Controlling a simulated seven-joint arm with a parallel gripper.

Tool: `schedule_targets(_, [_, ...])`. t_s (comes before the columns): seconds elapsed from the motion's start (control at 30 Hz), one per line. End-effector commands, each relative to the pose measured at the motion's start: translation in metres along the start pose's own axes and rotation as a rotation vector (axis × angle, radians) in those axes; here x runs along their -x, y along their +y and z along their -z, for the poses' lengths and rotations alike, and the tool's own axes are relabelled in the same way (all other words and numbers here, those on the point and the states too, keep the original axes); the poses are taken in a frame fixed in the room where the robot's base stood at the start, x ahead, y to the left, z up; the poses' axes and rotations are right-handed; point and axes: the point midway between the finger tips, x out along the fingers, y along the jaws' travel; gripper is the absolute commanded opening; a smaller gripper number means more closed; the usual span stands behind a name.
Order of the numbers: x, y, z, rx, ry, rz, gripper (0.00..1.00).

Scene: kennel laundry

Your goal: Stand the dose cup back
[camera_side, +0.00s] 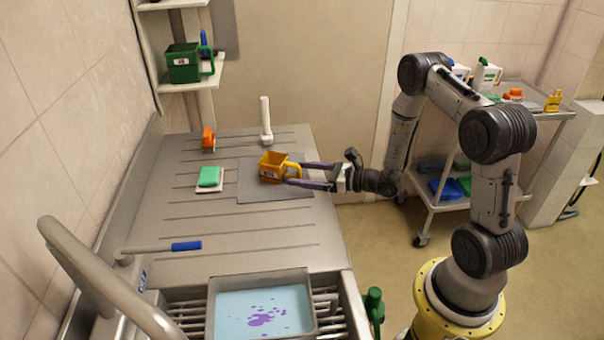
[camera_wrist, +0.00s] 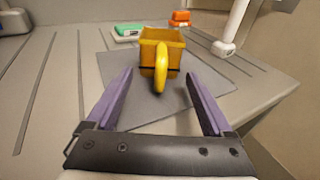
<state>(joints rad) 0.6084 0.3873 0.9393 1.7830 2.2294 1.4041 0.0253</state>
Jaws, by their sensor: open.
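A yellow-orange cup (camera_side: 272,168) with a label and a yellow handle stands upright on a dark grey mat (camera_side: 260,193) on the metal counter. I take it as the dose cup. It also shows in the wrist view (camera_wrist: 149,46), its open top up and its handle (camera_wrist: 161,72) towards me. My gripper (camera_side: 296,173) is open and level, reaching in from the right at the handle side. In the wrist view its two purple fingers (camera_wrist: 159,74) are spread to either side of the handle, apart from it. The mat (camera_wrist: 120,85) lies below the fingers.
A green sponge (camera_side: 209,177) on a white dish, an orange item (camera_side: 208,139) and a white upright post (camera_side: 265,118) stand around the mat. A green cup (camera_side: 184,64) sits on the wall shelf. A basin of blue liquid (camera_side: 235,308) and a tap (camera_side: 95,265) are in front.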

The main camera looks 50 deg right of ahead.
Motion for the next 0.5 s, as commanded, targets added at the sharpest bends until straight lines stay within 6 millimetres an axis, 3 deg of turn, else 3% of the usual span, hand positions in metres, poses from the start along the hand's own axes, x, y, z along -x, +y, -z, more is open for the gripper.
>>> schedule_targets(0.5, [0.029,-0.001,0.000,-0.001,-0.001,0.002,0.86])
